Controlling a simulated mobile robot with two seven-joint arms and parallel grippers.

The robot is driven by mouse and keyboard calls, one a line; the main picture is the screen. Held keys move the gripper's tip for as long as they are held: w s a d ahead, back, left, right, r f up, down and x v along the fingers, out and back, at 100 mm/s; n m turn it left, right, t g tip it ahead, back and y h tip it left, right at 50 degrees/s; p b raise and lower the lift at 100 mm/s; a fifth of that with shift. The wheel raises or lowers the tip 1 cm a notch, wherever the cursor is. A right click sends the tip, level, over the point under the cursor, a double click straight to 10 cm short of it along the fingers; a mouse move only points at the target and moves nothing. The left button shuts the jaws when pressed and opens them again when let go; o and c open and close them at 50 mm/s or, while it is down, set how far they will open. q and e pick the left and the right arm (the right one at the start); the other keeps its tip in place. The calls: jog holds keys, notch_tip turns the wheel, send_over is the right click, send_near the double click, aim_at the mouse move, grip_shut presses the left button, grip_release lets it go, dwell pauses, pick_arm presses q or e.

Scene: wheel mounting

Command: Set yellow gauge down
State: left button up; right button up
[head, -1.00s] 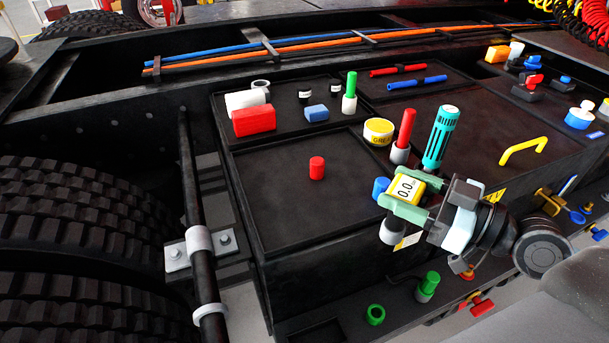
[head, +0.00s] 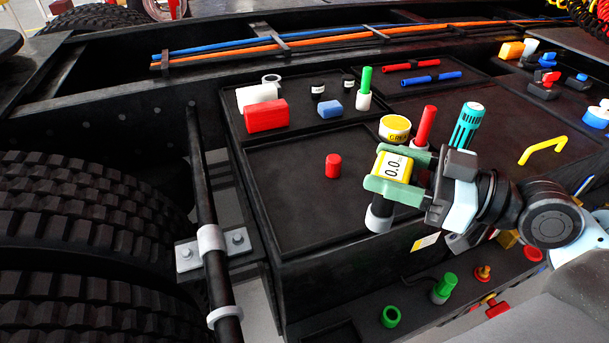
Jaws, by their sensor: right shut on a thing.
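The yellow gauge (head: 393,166), with a white display reading 0.0, is between the jaws of my right gripper (head: 385,168). The gripper is shut on it, with one green finger on its near side and one on its far side. A dark stem with a grey end (head: 379,218) hangs below the gauge, over the front edge of the black tray top (head: 290,205). The gauge appears held above the surface. My left gripper is not in view.
The left tray section is mostly bare around a red cylinder (head: 333,166). Close behind the gauge stand a yellow grease tin (head: 395,128), a red-handled tool (head: 426,124) and a teal tool (head: 467,125). A red block (head: 266,115) lies at the back left.

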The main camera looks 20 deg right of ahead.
jog(key=shift+w+a, duration=0.4)
jog(key=shift+a, duration=0.2)
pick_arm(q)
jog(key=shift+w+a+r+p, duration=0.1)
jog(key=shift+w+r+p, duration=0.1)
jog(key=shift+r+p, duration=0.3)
pick_arm(e)
jog(key=w+a+f, duration=0.4)
jog(key=w+a, duration=0.2)
jog(key=a, duration=0.3)
jog(key=shift+w+a+f, duration=0.15)
jog(key=shift+f, duration=0.15)
jog(key=shift+f, duration=0.1)
jog(key=o, duration=1.3)
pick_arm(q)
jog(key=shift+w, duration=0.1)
